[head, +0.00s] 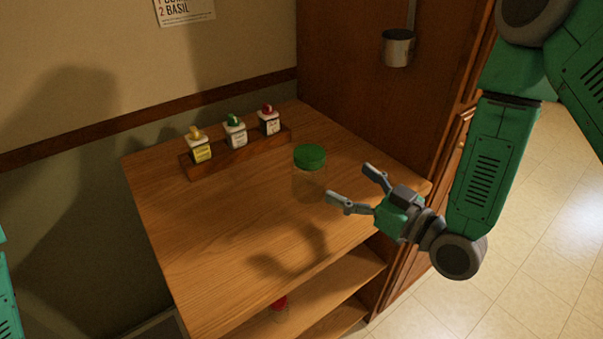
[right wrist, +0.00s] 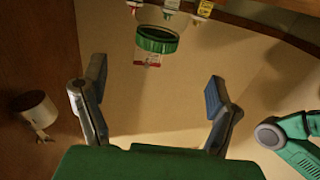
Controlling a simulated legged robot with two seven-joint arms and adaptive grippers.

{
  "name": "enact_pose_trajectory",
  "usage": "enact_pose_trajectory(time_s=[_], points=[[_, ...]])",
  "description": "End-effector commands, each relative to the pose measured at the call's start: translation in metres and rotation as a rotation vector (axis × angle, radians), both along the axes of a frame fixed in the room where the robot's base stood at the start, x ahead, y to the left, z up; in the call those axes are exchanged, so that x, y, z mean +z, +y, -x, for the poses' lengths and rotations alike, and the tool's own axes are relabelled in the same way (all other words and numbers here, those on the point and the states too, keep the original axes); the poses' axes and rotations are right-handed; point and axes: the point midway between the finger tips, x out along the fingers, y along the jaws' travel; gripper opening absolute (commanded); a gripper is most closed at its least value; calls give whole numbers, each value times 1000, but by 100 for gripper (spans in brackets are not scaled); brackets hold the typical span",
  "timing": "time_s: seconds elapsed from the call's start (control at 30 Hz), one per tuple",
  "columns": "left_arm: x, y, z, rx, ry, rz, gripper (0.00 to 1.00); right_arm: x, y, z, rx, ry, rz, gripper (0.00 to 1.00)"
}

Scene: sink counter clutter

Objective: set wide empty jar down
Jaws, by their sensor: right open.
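A clear, wide jar (head: 309,187) with a green lid stands upright on the wooden counter (head: 215,240), near its middle. Its see-through body looks empty. My right gripper (head: 349,183) is open, to the right of the jar and apart from it, with its fingers pointing toward it. In the right wrist view the jar's green lid (right wrist: 157,39) shows beyond the open fingers of my right gripper (right wrist: 155,82), with nothing between them. My left gripper is out of view; only a bit of my left arm shows at the left edge of the head view.
A wooden rack (head: 236,155) with several small bottles, capped yellow, green and red, stands at the back of the counter. A metal cup (head: 397,48) hangs on the brown side panel. The counter's front left is clear.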

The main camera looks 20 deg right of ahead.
Motion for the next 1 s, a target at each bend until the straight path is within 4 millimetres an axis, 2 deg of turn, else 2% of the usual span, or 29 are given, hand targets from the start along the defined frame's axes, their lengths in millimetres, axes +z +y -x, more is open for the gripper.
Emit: enact_pose_trajectory(time_s=[0.1, 0.3, 0.53, 0.8, 1.0], points=[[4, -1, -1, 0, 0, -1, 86, 1, 12, -23, 3, -3, 2, 81], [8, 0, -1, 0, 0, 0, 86, 0, 28, -52, 1, -1, 3, 81], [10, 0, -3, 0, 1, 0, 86, 1, 37, -66, 1, 2, 3, 81], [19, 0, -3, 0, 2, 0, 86, 2, 53, -100, 1, 2, 3, 81], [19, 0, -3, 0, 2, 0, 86, 1, 56, -106, 0, 3, 3, 81]])
